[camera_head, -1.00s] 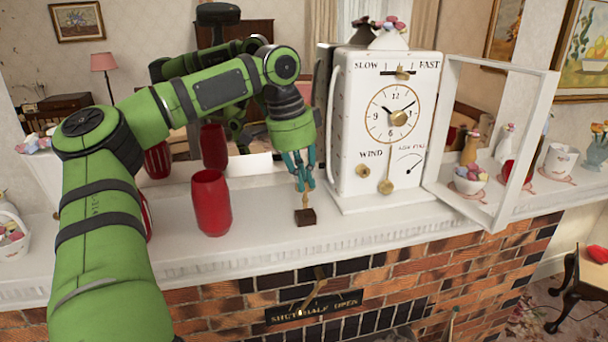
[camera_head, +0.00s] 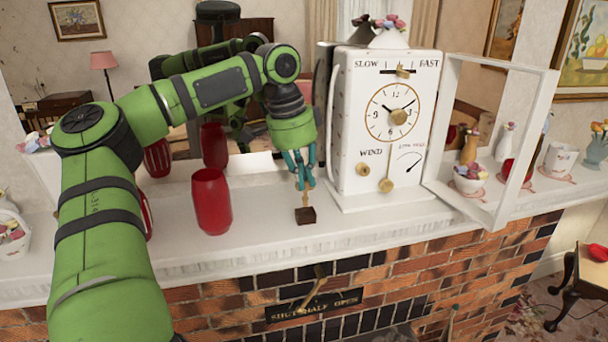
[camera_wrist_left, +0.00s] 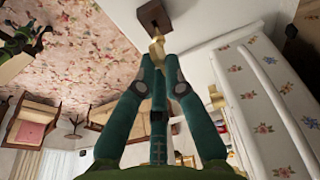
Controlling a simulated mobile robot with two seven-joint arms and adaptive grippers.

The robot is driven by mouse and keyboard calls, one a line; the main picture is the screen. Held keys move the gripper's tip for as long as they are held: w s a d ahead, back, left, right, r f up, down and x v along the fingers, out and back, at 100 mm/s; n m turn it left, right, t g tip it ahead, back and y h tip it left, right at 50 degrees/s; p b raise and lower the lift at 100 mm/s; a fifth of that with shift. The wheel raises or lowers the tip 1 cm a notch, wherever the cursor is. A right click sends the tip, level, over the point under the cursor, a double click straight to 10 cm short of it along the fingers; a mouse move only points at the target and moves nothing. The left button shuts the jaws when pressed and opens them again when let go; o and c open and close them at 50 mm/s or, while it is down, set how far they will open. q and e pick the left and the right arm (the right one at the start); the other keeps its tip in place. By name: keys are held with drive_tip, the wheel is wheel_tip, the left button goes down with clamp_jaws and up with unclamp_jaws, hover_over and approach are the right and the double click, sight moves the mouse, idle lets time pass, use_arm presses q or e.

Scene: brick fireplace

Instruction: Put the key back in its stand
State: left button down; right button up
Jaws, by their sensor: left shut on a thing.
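The brass key (camera_head: 304,201) is upright between the fingertips of my left gripper (camera_head: 304,186), which is shut on it. Its lower end meets the small dark brown stand (camera_head: 305,216) on the mantel, near the front edge. In the left wrist view, the fingertips of the left gripper (camera_wrist_left: 158,66) are closed on the key (camera_wrist_left: 157,48), and the stand (camera_wrist_left: 152,15) shows just beyond it. I cannot tell how deep the key sits in the stand. My right gripper is not in view.
A white clock (camera_head: 387,155) stands right of the gripper, very close, with its glazed door frame (camera_head: 490,217) swung open to the right. A red vase (camera_head: 212,202) stands left of the stand. The mantel (camera_head: 260,235) in front is clear.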

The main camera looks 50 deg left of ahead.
use_arm(q)
drive_tip(key=shift+s+x, duration=0.15)
drive_tip(key=shift+x, duration=0.6)
drive_tip(key=shift+s+x, duration=0.15)
drive_tip(key=shift+x, duration=0.55)
drive_tip(key=c, duration=1.2)
unclamp_jaws()
drive_tip(key=shift+a+f, duration=0.1)
drive_tip(key=shift+a, duration=0.05)
drive_tip(key=shift+c, duration=0.2)
drive_tip(key=d+v, duration=0.1)
drive_tip(key=v, duration=1.1)
drive_tip(key=shift+a, duration=0.45)
